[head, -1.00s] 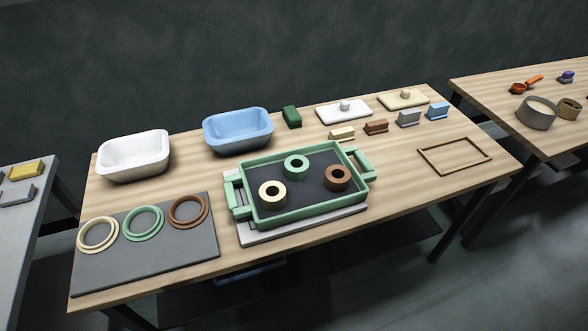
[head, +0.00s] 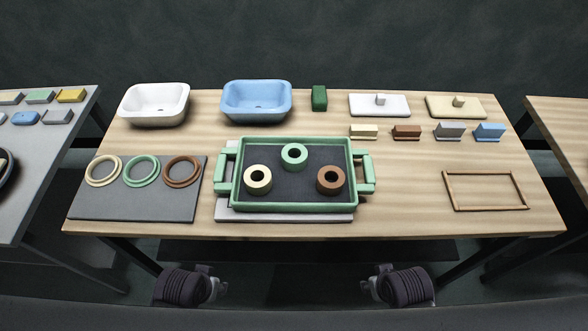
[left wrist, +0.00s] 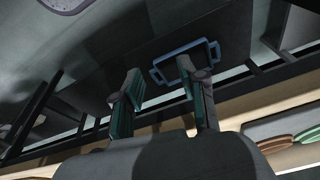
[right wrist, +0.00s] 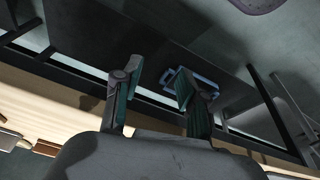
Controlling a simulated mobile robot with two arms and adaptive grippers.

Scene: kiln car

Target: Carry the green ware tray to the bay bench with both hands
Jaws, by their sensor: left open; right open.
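The green ware tray (head: 293,208) rests on a pale board (head: 285,217) on the middle table, with a handle at its left (head: 222,172) and right (head: 367,173). A cream ring (head: 258,191), a green ring (head: 294,167) and a brown ring (head: 331,190) stand inside it. My left gripper (left wrist: 160,78) and right gripper (right wrist: 158,76) are open and empty. In the head view both wrists are in front of the table's near edge, apart from the tray. I cannot tell which side table is the bay bench.
White (head: 155,118) and blue (head: 257,113) basins stand behind the tray. A grey mat (head: 135,205) with three flat rings lies left, a wooden frame (head: 485,205) right. Side tables stand left (head: 30,190) and right (head: 565,125). A blue handled tray (left wrist: 170,52) lies low beneath.

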